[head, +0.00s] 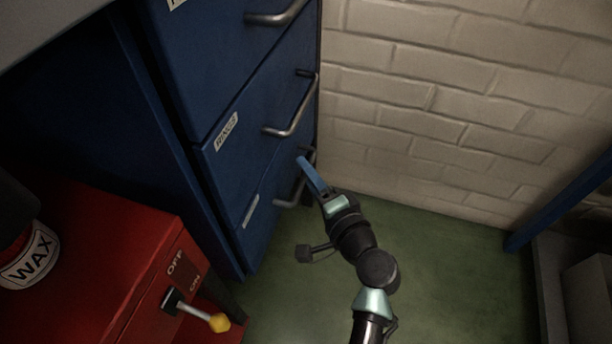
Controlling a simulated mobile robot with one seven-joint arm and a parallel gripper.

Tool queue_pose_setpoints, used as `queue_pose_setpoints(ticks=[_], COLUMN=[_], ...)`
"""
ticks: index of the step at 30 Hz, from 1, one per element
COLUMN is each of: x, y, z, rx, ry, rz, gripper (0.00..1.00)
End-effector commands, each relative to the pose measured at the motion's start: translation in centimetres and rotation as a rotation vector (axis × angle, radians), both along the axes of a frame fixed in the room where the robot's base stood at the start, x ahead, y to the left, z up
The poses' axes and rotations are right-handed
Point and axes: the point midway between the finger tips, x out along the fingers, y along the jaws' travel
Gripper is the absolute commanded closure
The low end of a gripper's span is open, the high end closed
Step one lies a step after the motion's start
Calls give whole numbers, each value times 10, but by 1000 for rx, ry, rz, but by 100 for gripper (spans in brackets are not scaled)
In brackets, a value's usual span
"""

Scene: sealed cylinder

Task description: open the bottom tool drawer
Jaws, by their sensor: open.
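The blue tool cabinet stands at the left of centre in the head view, with several drawers stacked in it. The bottom drawer (259,221) has a bar handle (287,199) and a small label too slanted to read. It appears closed, its front in line with the drawer above. My gripper (304,165) is open, its blue fingers at the upper end of the bottom drawer's handle. I cannot tell whether they touch the handle or sit around it; they overlap in this view.
The drawer above (238,133) is labelled RINGS. A red machine (110,260) with an OFF/ON lever (197,310) and a WAX container (30,258) stands at lower left. A white brick wall (450,100) lies behind. Green floor (450,270) is clear right of my arm, before a blue-legged bench (560,210).

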Motion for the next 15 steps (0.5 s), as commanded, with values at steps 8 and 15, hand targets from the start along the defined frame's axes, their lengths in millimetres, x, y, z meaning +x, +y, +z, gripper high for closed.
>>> queue_pose_setpoints(ticks=[8, 15], x=[10, 10], y=[6, 5], z=[-1, -1], rx=[0, 0], ry=[0, 0], rz=[1, 1], gripper=[55, 70])
